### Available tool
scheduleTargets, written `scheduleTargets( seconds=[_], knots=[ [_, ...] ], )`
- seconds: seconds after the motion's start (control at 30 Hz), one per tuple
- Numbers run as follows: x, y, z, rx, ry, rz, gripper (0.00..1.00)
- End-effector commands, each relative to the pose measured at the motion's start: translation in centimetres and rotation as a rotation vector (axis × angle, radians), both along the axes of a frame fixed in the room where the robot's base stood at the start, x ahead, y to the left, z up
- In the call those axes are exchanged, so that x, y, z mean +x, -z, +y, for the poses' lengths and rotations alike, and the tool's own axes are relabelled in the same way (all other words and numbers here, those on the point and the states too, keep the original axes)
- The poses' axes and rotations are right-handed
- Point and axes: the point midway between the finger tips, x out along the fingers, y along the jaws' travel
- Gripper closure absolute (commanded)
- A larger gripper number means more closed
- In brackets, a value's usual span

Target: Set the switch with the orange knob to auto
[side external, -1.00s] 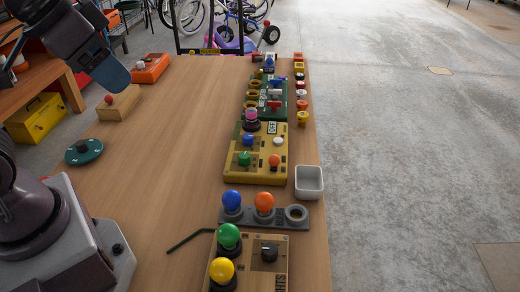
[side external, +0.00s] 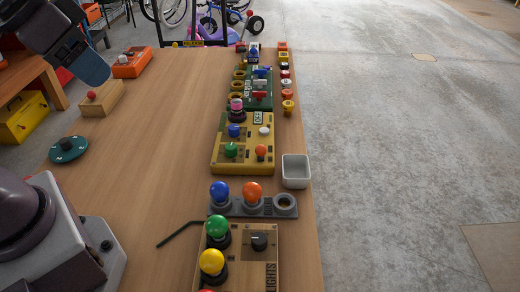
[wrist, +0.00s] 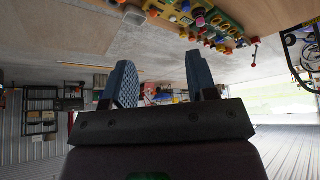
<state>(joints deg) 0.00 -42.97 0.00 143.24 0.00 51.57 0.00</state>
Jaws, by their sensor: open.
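A yellow panel (side external: 217,165) lies on the table in the side external view. It carries an orange knob (side external: 261,150) at its lower right, beside green, blue and white ones. An "OFF" label shows near its top; any "auto" mark is too small to read, as is the orange knob's setting. My gripper (side external: 92,70) hangs at the upper left, well away from the panel and above the table's left side. In the wrist view my gripper (wrist: 160,68) has its two blue fingers apart with nothing between them. Panels show small at the top there.
A grey holder (side external: 230,208) with a blue and an orange bulb, a white bin (side external: 296,171) and a bulb panel (side external: 240,262) stand nearer the camera. A green panel (side external: 259,104) lies beyond. A teal disc (side external: 68,149) and a red-knobbed block (side external: 103,99) sit left. The middle-left tabletop is clear.

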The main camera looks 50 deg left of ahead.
Motion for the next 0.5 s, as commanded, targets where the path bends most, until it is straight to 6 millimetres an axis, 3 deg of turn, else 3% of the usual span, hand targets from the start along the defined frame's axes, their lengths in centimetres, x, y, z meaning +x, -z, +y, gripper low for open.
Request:
scheduleTargets(
  seconds=[0.03,0.2,0.37,0.5],
  knots=[
    [0.0,0.0,-0.1,0.000,0.004,0.001,0.60],
    [0.5,1.4,-0.5,0.003,0.026,0.075,0.99],
    [2.6,2.8,-1.5,0.026,0.076,0.183,1.00],
    [5.5,3.9,-2.6,0.077,0.167,0.269,1.00]
  ],
)
